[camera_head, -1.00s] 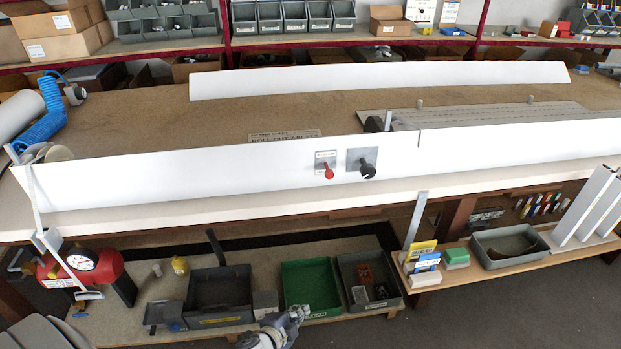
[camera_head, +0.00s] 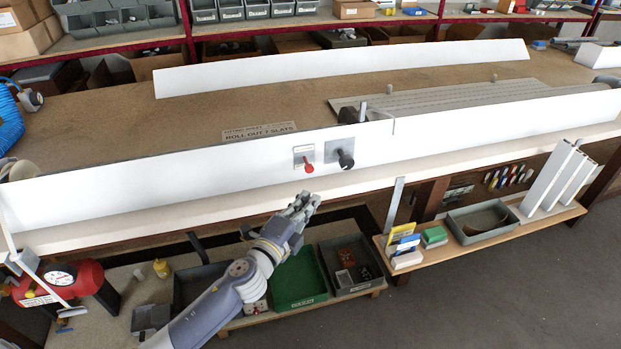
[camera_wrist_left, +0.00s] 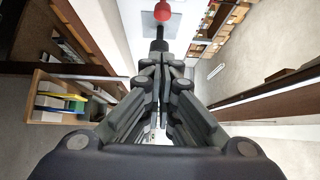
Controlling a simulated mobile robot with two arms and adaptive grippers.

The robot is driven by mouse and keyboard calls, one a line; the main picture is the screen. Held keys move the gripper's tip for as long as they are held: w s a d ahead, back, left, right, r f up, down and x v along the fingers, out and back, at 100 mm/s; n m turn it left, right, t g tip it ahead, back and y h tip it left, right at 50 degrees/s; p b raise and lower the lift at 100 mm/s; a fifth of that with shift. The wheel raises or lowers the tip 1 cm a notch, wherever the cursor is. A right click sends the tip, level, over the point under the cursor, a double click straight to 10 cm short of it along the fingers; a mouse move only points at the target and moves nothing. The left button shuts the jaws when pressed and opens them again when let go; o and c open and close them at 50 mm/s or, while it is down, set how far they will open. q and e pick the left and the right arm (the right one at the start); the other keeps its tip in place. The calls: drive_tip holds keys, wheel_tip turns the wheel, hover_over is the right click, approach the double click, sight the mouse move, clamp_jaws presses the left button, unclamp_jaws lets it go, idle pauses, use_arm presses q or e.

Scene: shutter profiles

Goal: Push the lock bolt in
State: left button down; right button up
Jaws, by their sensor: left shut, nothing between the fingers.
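A white slat (camera_head: 230,175) runs along the front of the bench and carries two small plates. A red knob (camera_head: 309,168) sticks out from the left plate, and a black knob (camera_head: 346,161) from the grey right plate. I cannot tell which one is the lock bolt. My left gripper (camera_head: 304,203) is below the red knob, in front of the bench edge, shut and empty. In the left wrist view, the shut fingers (camera_wrist_left: 162,68) point toward a dark stem and a red knob (camera_wrist_left: 162,11). I cannot tell whether they touch. My right gripper is out of view.
Below the bench, a lower shelf holds a green tray (camera_head: 300,290) and grey bins. A side shelf at right holds small boxes (camera_head: 404,245) and a grey tray (camera_head: 480,221). A red tank (camera_head: 60,280) stands at lower left. Another slat (camera_head: 340,66) lies farther back.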

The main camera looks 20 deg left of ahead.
sight(310, 170)
use_arm(q)
drive_tip(key=w+a, duration=0.1)
drive_tip(key=w, duration=0.6)
drive_tip(key=shift+w+a+p, duration=0.25)
drive_tip(key=shift+w+p, duration=0.05)
drive_tip(key=shift+p, duration=0.1)
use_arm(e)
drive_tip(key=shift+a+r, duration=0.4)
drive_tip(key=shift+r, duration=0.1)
use_arm(q)
drive_tip(key=shift+w+a+b, duration=0.25)
drive_tip(key=shift+w+a, duration=0.2)
drive_tip(key=shift+w, duration=0.15)
drive_tip(key=shift+w+a+b, duration=0.2)
drive_tip(key=shift+w+a, duration=0.2)
drive_tip(key=shift+w, duration=0.2)
drive_tip(key=shift+r, duration=0.1)
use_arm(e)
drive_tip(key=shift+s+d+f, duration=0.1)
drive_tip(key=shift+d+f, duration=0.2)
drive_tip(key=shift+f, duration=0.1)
